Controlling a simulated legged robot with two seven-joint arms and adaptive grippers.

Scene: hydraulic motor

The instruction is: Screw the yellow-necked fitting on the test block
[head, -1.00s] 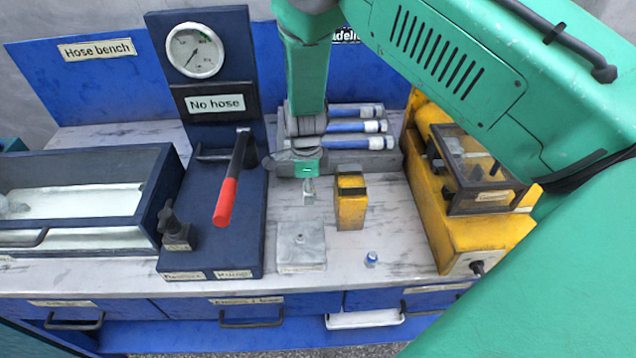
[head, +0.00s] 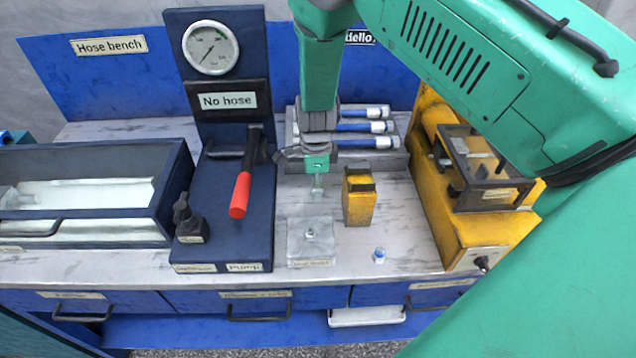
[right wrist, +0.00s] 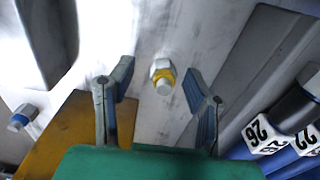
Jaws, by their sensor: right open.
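The yellow-necked fitting (right wrist: 163,75) shows in the right wrist view as a pale metal hex piece with a yellow ring, lying between the two open fingers and touching neither. In the head view my right gripper (head: 316,178) points down over the bench, behind the test block. A small silvery piece shows just under it there, too small to identify. The test block (head: 310,252) is a grey square plate at the bench front with a small raised part on top. My left gripper is not in view.
A yellow block (head: 358,205) stands close right of the gripper. A blue-ringed fitting (head: 379,256) stands near the front edge. Hoses (head: 365,127) lie in a rack behind. The navy gauge stand (head: 225,220) with its red-handled lever is left; a yellow machine (head: 460,235) is right.

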